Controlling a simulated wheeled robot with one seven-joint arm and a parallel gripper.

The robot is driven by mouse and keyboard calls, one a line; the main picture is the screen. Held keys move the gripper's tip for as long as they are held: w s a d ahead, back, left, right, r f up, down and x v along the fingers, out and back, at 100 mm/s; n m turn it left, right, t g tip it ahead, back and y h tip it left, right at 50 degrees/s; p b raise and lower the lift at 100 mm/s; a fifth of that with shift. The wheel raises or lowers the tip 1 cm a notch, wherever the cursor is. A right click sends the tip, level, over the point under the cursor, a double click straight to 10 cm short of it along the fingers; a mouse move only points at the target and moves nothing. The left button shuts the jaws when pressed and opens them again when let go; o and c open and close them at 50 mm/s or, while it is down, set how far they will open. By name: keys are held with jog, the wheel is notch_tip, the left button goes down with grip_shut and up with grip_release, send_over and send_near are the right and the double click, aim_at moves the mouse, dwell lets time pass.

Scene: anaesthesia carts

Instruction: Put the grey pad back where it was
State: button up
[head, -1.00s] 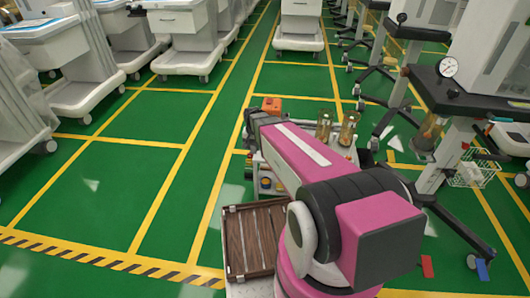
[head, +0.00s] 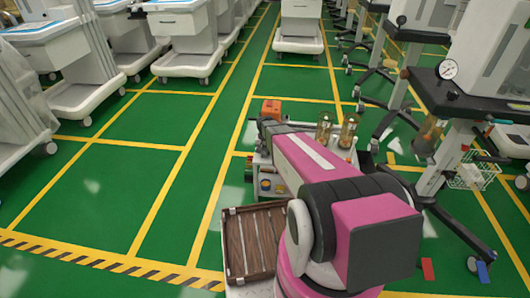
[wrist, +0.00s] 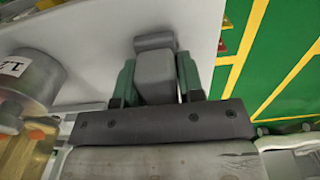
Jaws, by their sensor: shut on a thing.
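The grey pad (wrist: 155,76) is a small rounded grey block in the wrist view. My gripper (wrist: 158,82) is shut on it, with one green finger on each side. A darker grey rounded piece (wrist: 155,42) shows at the pad's far end; I cannot tell whether it is part of the pad. A pale grey surface (wrist: 90,42) lies beyond the pad; I cannot tell whether they touch. In the head view my pink arm hides the gripper and the pad.
A small cart (head: 266,185) with an orange box (head: 271,110) and two amber glass cylinders (head: 324,130) stands beyond my arm. A slatted wooden tray (head: 250,240) is near my base. A grey cylinder with a label (wrist: 25,75) is left in the wrist view. Green floor is free left.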

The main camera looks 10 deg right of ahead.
jog(key=shift+f, duration=0.25)
jog(key=shift+f, duration=0.15)
jog(key=o, duration=0.8)
jog(key=shift+o, duration=0.2)
notch_tip(320, 180, up, 12)
jog(key=shift+r, duration=0.1)
jog(key=s+r+n, duration=0.1)
jog(key=s+r, duration=0.2)
jog(key=s, duration=0.7)
jog(key=s+r+n, duration=0.2)
jog(key=s+r, duration=0.1)
jog(key=s, duration=0.8)
jog(key=shift+s+r+n, duration=0.25)
jog(key=shift+s+n, duration=0.05)
